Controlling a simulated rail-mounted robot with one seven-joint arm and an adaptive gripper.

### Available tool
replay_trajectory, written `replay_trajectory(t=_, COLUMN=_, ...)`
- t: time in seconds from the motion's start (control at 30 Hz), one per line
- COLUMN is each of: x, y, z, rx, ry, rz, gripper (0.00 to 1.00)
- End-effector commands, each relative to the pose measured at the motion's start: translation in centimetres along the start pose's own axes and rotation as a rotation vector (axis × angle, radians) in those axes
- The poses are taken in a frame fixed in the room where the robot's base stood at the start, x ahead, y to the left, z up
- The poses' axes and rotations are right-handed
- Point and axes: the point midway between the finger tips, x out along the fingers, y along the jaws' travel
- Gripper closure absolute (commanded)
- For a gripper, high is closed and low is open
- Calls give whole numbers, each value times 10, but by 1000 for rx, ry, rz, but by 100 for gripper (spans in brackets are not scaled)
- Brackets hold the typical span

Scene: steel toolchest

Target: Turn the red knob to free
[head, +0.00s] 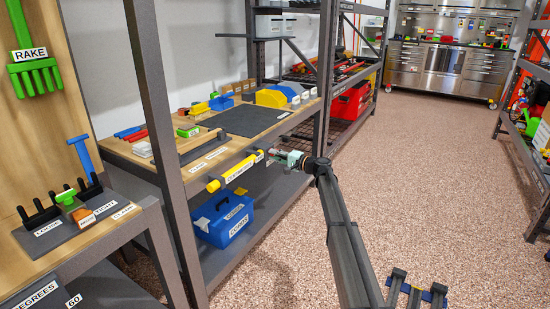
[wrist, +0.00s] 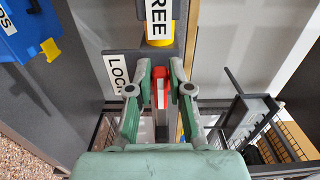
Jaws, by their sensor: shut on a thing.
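The red knob (wrist: 161,88) is a narrow red lever with a pale face, seen in the wrist view between my fingertips. My gripper (wrist: 160,92) is shut on it from both sides. A white FREE label (wrist: 158,18) lies above the knob in that view, by a yellow part (wrist: 160,43). A tilted LOCK label (wrist: 117,78) lies at the upper left of the knob. In the head view my gripper (head: 291,158) is at the front edge of the workbench, near the right end of a yellow labelled cylinder (head: 236,171). The knob cannot be made out there.
A blue toolbox (head: 222,219) stands on the lower shelf below the cylinder. The bench (head: 195,163) holds a dark mat (head: 243,120) and several small tools. A wire-shelf rack stands farther back.

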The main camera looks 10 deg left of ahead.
Motion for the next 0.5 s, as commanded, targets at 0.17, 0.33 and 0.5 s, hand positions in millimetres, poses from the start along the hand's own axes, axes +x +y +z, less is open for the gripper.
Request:
replay_trajectory(t=0.17, x=0, y=0, z=-2, rx=-1, ry=4, rz=0, gripper=100)
replay_trajectory(t=0.33, x=0, y=0, z=-2, rx=0, ry=5, rz=-1, gripper=66)
replay_trajectory(t=0.5, x=0, y=0, z=-2, rx=0, ry=3, rz=-1, gripper=59)
